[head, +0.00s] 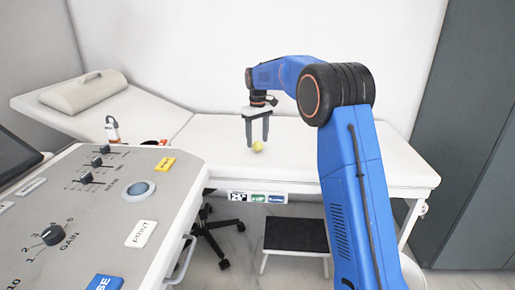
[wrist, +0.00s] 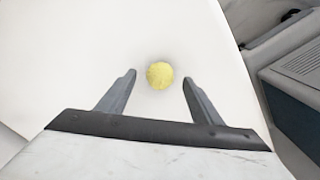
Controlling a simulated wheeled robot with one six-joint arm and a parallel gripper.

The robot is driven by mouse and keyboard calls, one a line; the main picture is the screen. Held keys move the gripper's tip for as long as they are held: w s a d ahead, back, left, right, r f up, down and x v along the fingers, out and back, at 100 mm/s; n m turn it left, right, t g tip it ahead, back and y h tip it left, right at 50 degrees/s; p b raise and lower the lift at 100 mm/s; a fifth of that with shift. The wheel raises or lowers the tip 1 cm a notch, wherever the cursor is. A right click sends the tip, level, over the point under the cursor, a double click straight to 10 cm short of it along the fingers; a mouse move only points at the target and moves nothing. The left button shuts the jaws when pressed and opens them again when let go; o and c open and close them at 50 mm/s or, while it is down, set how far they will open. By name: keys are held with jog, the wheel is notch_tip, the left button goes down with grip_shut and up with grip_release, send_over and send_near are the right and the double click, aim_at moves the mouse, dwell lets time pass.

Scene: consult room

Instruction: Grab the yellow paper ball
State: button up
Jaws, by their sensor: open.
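My gripper (head: 257,144) points down over the couch, right by the ball. It is open and empty, with a finger on each side in the wrist view (wrist: 158,76). I cannot tell how far the fingertips are above the couch surface.
A grey control console (head: 120,200) with knobs stands at the front left. A bottle (head: 112,130) with an orange mark is on the couch to the left, and a cushion (head: 84,91) lies on the raised backrest. A dark-topped step (head: 296,236) is below. The couch around the ball is clear.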

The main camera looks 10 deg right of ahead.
notch_tip(320, 180, down, 2)
jog(key=shift+f, duration=0.1)
jog(key=shift+c, duration=0.7)
jog(key=c, duration=1)
